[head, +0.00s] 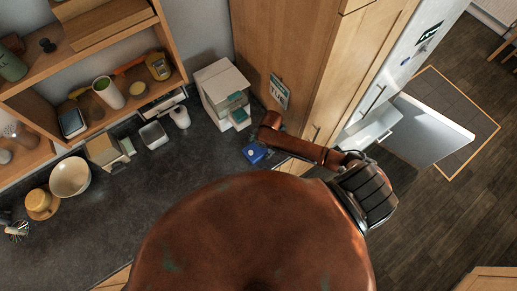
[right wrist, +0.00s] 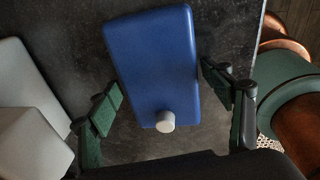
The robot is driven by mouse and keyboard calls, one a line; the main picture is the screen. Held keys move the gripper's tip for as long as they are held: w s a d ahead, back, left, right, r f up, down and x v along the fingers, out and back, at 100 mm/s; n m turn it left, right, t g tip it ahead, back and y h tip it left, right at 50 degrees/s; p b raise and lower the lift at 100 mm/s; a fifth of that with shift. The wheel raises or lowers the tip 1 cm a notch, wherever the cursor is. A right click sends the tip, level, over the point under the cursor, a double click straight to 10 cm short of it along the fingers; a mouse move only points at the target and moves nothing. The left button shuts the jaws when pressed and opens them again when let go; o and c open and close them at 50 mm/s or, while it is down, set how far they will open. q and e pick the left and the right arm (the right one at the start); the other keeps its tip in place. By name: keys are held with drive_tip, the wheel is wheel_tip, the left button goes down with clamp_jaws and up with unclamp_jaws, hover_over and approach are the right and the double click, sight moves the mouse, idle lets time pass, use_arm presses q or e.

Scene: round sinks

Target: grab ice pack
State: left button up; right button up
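The ice pack (right wrist: 152,58) is a blue slab with rounded corners and a round white cap at its near end. In the right wrist view it lies between the two green finger pads of my right gripper (right wrist: 160,86), which is open, with a gap on each side. In the head view the blue ice pack (head: 254,153) lies on the dark counter, below the bend of my right arm and partly hidden. My left gripper is not in view.
A white appliance (head: 224,92) stands on the counter close by; white blocky surfaces also show at the left of the right wrist view (right wrist: 28,110). A tall wooden cabinet (head: 290,55) rises behind. A bowl (head: 70,177) and shelves are further left. The counter (head: 115,210) is clear in front.

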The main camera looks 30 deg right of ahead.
drive_tip(key=c, duration=1.1)
drive_tip(key=shift+c, duration=0.2)
drive_tip(key=shift+r, duration=0.15)
